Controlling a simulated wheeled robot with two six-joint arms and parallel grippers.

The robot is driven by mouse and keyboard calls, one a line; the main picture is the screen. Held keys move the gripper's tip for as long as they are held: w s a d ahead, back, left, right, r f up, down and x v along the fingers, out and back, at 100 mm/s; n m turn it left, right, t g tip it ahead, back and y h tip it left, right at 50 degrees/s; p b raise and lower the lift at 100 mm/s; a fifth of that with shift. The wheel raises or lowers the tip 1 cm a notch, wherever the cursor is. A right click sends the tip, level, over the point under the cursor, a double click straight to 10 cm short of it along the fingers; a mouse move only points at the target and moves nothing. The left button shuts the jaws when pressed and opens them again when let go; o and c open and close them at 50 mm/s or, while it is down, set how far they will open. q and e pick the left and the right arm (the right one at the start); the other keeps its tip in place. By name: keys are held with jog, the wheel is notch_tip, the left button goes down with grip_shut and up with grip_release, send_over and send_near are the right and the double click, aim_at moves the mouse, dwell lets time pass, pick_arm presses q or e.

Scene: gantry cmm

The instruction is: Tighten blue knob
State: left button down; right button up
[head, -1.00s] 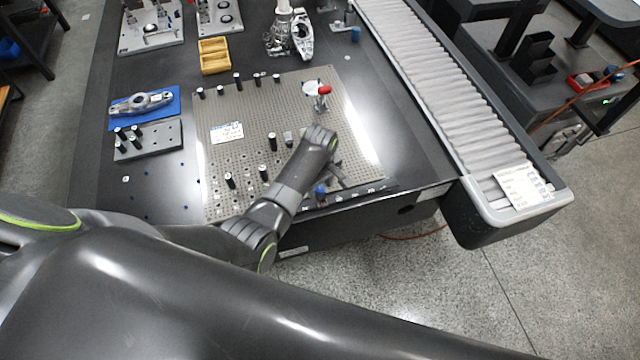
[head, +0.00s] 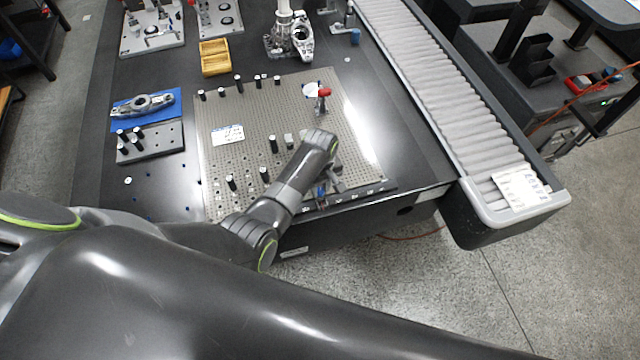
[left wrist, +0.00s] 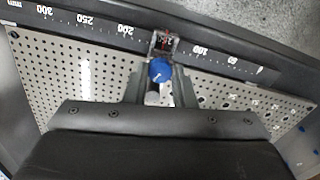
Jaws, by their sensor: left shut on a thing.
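The blue knob (head: 320,192) sits at the front edge of the perforated plate, partly hidden by my left gripper in the head view. In the left wrist view the blue knob (left wrist: 159,70) shows between the two fingers, beside the plate's ruler scale, with a small pale line on its top. My left gripper (head: 327,190) reaches down from the arm and is shut on the knob; it also shows in the left wrist view (left wrist: 160,78). My right gripper is not in view.
A roller conveyor (head: 430,100) runs along the right.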

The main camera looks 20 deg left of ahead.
pick_arm(q)
jog(key=m+p, duration=0.1)
jog(key=m, duration=0.1)
jog(key=shift+r+m, duration=0.2)
jog(key=shift+m, duration=0.2)
jog(key=m+p, duration=0.2)
jog(key=m, duration=0.1)
jog(key=shift+m, duration=0.3)
jog(key=m+p, duration=0.1)
jog(key=m, duration=0.2)
jog(key=shift+f+m, duration=0.1)
jog(key=shift+m, duration=0.2)
jog(key=shift+m+p, duration=0.5)
jog(key=shift+m, duration=1.2)
jog(key=c, duration=1.2)
grip_release()
jog(key=shift+f, duration=0.1)
